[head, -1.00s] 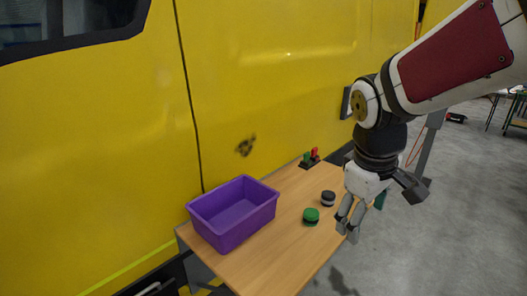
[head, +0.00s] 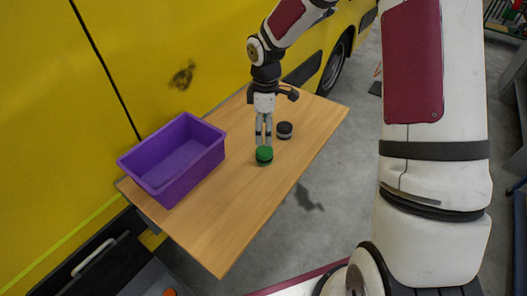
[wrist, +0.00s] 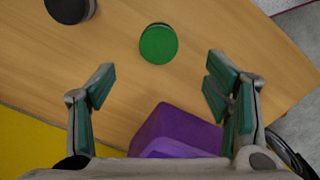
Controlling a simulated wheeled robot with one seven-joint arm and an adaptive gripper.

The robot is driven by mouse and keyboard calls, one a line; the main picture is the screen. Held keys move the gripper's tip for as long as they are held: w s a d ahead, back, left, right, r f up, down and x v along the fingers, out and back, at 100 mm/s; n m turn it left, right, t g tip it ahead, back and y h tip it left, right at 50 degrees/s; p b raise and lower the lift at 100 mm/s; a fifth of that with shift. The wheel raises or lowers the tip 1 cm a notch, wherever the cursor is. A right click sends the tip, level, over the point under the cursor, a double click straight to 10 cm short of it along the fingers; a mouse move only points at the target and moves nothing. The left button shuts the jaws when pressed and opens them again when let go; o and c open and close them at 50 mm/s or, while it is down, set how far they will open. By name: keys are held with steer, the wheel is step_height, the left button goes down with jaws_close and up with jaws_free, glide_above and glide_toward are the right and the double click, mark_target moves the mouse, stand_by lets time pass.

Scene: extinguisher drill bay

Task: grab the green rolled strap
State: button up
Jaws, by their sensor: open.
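The green rolled strap (head: 264,156) is a short round roll lying on the wooden table. In the wrist view its green top (wrist: 158,44) shows just beyond the fingertips, between the lines of the two fingers. My gripper (head: 263,142) points down above the table, close behind the strap in the head view. Its fingers are spread wide with nothing between them in the wrist view (wrist: 158,82). I see no finger touching the strap.
A black roll (head: 284,130) lies right of the green one; it also shows in the wrist view (wrist: 68,8). A purple bin (head: 172,160) stands on the table's left. The table (head: 226,222) is clear in front. A yellow van (head: 150,55) borders its back.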

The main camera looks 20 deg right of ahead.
mark_target(265, 151)
step_height(265, 151, down, 11)
steer(key=shift+w+f+p, duration=0.1)
steer(key=shift+p, duration=0.5)
steer(key=c, duration=1.4)
